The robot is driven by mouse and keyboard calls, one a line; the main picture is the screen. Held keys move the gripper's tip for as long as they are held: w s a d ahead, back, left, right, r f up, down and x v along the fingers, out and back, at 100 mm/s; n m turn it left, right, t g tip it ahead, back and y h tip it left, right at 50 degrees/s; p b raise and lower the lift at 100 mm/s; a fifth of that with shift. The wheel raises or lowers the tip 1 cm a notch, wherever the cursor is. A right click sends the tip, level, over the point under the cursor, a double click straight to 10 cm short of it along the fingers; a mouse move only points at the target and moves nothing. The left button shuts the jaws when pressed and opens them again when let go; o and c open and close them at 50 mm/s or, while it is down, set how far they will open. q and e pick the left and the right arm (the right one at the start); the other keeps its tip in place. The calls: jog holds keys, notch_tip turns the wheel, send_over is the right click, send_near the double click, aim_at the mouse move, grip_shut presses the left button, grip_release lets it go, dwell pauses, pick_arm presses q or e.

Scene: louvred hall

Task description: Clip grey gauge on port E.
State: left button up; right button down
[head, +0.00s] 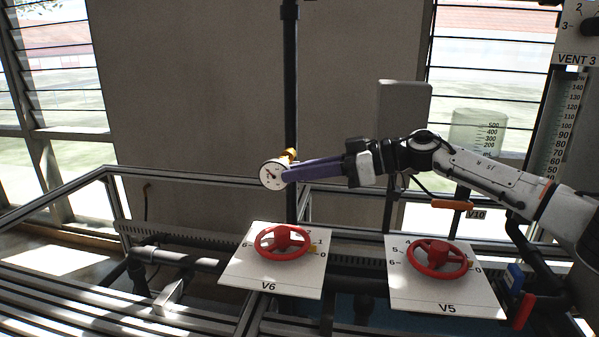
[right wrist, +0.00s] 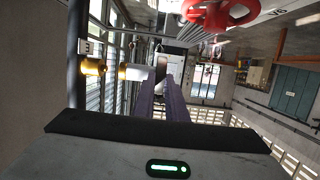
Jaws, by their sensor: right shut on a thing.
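In the head view brass (head: 290,154) shows just above the gauge. My left gripper is not in view.
Panels V6 (head: 256,276) and V5 (head: 425,291) with red handwheels stand below the arm. A dark upright pipe (head: 291,80) runs behind the gauge. A rail (head: 190,174) crosses behind. A clear graduated vessel (head: 478,130) stands right, behind my right arm.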

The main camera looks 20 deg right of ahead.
jog(key=shift+w+d, duration=0.4)
jog(key=shift+w, duration=0.2)
jog(key=shift+w+d, duration=0.4)
jog(key=shift+w, duration=0.2)
jog(key=c, duration=1.7)
grip_release()
jog(key=shift+s+d+r, duration=0.2)
jog(key=shift+s, duration=0.95)
jog(key=shift+s+d+r, duration=0.2)
jog(key=shift+s+r, duration=0.05)
jog(key=shift+s, duration=0.85)
jog(key=shift+s+d+r, duration=0.2)
jog(key=shift+s, duration=0.95)
jog(key=shift+d, duration=0.1)
